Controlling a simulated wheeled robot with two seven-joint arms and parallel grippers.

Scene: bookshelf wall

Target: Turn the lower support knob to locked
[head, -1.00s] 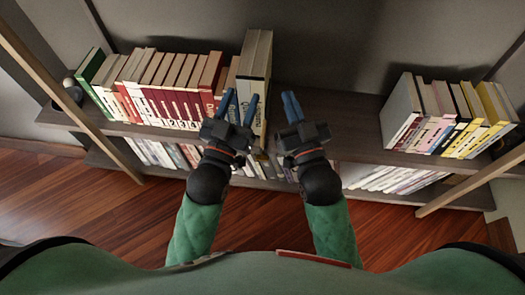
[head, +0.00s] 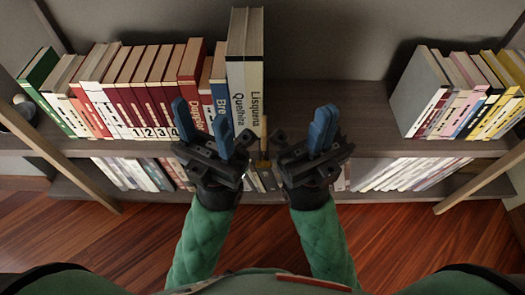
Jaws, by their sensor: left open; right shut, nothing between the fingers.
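A small brass-coloured piece (head: 264,143) shows at the shelf's front edge, between my two grippers. It may be the support knob, but it is too small to tell its setting. My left gripper (head: 201,112) is open, its blue fingers apart, to the left of the brass piece and in front of the books. My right gripper (head: 323,118) is shut and empty, to the right of the brass piece and in front of the bare shelf stretch. Both grippers appear apart from the brass piece. My grippers hide parts of the shelf edge.
The upper shelf (head: 350,110) bears a row of red books (head: 150,90) and two tall thick books (head: 245,75) at left, and more books (head: 465,90) at right. Its middle right is bare. A lower shelf (head: 420,187) holds more books. Slanted wooden posts (head: 75,165) flank both sides.

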